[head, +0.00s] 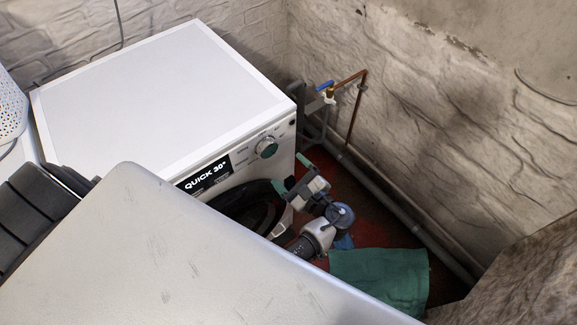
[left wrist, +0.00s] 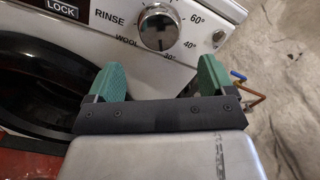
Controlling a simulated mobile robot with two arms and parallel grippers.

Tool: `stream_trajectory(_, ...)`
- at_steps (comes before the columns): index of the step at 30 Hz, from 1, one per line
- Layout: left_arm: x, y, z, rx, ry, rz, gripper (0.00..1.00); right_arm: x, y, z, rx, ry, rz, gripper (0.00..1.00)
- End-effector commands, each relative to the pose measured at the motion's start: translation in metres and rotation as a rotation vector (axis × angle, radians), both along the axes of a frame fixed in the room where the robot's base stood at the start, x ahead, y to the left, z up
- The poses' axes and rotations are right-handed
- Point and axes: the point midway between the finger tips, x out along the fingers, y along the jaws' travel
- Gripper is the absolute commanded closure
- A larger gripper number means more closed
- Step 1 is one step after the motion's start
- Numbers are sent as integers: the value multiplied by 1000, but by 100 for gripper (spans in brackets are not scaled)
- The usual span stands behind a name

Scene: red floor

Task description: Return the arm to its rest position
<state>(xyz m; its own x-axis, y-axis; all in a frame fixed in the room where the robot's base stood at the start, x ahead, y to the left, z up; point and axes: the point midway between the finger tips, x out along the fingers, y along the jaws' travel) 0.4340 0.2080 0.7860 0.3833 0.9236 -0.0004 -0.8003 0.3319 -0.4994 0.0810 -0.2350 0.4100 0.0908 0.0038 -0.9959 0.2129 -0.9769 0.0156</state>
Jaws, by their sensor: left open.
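My left gripper (head: 291,173) is in front of the white washing machine (head: 165,95), near the right part of its front panel. Its two green fingertips are spread apart with nothing between them. In the left wrist view the open gripper (left wrist: 159,68) points at the machine's front, just below the control knob (left wrist: 158,28). I cannot tell whether a fingertip touches the panel. My left arm (head: 318,238) reaches down beside the dark round door (head: 245,208), partly hidden by the large grey surface in the foreground. My right gripper is not in view.
A green cloth (head: 385,275) lies right of my arm over the red floor (head: 385,225). Pipes with a blue-handled tap (head: 326,87) run along the rough wall (head: 430,130). A white perforated basket (head: 10,105) stands at the left edge. The machine's top is bare.

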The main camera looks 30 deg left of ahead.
Motion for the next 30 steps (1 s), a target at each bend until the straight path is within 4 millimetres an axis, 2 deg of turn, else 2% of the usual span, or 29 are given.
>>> stream_trajectory(10,0,1,-1,-3,2,-2,17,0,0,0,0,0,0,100)
stream_trajectory(12,-1,1,-10,-24,15,-13,17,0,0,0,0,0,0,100)
stream_trajectory(14,-4,3,-28,-69,40,-33,17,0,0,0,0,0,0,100)
stream_trajectory(17,-16,7,-80,-212,101,-80,17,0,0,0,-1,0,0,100)
stream_trajectory(20,-43,10,-148,-433,164,-106,17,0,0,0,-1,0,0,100)
stream_trajectory(21,-58,10,-176,-531,184,-102,17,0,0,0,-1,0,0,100)
stream_trajectory(23,-84,9,-214,-682,202,-77,17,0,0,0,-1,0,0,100)
stream_trajectory(24,-104,9,-238,-786,206,-48,17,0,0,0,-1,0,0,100)
stream_trajectory(26,-137,7,-271,-940,200,15,17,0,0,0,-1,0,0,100)
stream_trajectory(27,-160,6,-291,-1044,187,71,17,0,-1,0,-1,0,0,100)
stream_trajectory(30,-223,5,-332,-1291,106,258,17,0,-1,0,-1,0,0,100)
